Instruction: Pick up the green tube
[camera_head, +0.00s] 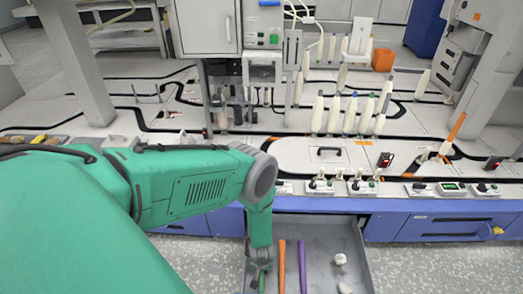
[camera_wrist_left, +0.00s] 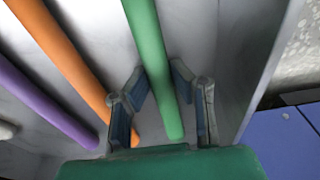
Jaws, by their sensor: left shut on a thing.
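The green tube (camera_head: 261,285) lies at the left side of the grey tray (camera_head: 325,238), mostly hidden by my left gripper (camera_head: 261,268) in the head view. In the left wrist view the green tube (camera_wrist_left: 150,55) runs between the two fingers of my left gripper (camera_wrist_left: 159,72), near one of its ends. The gripper is shut on it. I cannot tell whether the tube is clear of the tray floor. My right gripper is in neither view.
An orange tube (camera_head: 282,266) and a purple tube (camera_head: 302,266) lie beside the green one. Small white pieces (camera_head: 340,259) lie in the tray's right part. The tray wall (camera_wrist_left: 262,70) is close beside my left gripper. A blue-fronted workbench (camera_head: 400,228) stands behind.

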